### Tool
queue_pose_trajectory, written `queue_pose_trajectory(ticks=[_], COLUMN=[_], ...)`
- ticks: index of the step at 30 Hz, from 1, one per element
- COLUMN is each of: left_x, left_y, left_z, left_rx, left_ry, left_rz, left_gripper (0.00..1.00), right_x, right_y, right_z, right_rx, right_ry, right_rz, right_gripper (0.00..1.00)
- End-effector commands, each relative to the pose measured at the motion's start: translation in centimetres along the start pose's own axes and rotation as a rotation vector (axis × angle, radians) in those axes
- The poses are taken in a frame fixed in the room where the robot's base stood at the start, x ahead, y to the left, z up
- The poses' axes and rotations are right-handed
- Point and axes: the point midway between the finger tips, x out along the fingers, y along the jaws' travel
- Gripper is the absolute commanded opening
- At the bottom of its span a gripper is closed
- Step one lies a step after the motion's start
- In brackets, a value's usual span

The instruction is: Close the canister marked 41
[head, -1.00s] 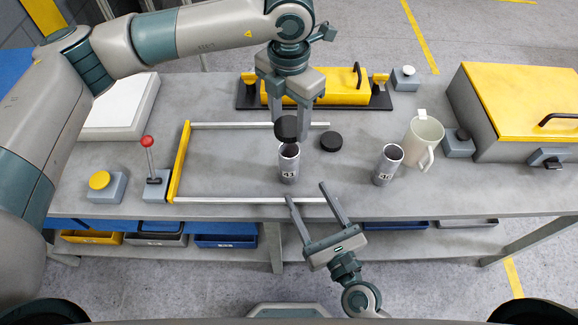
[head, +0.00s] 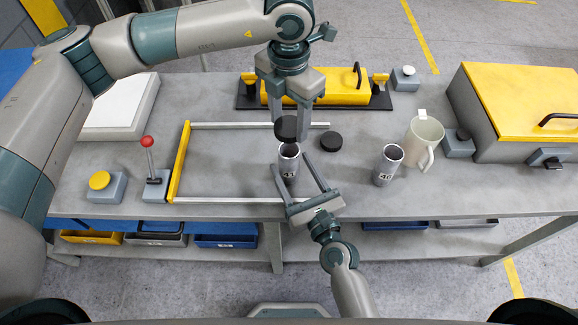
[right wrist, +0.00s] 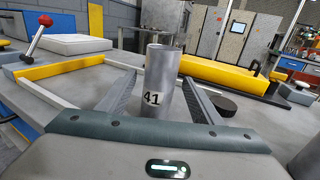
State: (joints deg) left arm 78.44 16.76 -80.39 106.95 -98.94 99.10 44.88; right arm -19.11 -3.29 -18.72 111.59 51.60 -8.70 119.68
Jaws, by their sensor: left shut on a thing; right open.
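The canister marked 41 (head: 288,160) stands upright and open-topped on the grey table; it also shows in the right wrist view (right wrist: 160,82). My left gripper (head: 290,120) points down and is shut on a dark round lid (head: 286,129), held just above the canister's mouth. My right gripper (head: 297,180) is open, with its fingers on either side of canister 41; I cannot tell whether they touch it. A second dark lid (head: 331,141) lies on the table to the right. A similar open canister marked 46 (head: 386,165) stands further right.
A metal rail frame with a yellow bar (head: 180,160) lies left, near a red-knobbed lever (head: 147,143). A yellow-lidded box (head: 520,100) is at the right, a yellow handled cover (head: 330,87) behind.

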Motion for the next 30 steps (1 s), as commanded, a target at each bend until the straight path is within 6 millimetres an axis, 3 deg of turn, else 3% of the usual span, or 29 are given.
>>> queue_pose_trajectory(ticks=[7,18,19,26,30], left_x=[0.0,0.0,0.0,0.0,0.2], left_y=[0.0,0.0,0.0,0.0,0.0], left_z=[0.0,0.0,0.0,0.0,0.0], left_rx=[0.000,0.000,0.000,0.000,0.000], left_ry=[0.000,0.000,0.000,0.000,0.000], left_rz=[0.000,0.000,0.000,0.000,0.000], left_gripper=[0.28,0.28,0.28,0.28,0.28], right_x=[2.3,2.6,2.6,2.6,2.6], right_y=[0.0,0.0,0.0,0.0,0.0], right_z=[0.0,0.0,0.0,0.0,0.0], right_rx=[0.000,0.000,0.000,-0.001,-0.001], right_ry=[0.000,0.001,0.001,0.001,0.001], right_rz=[0.000,0.000,0.000,0.000,0.000], right_gripper=[0.59,0.59,0.57,0.02,0.00])
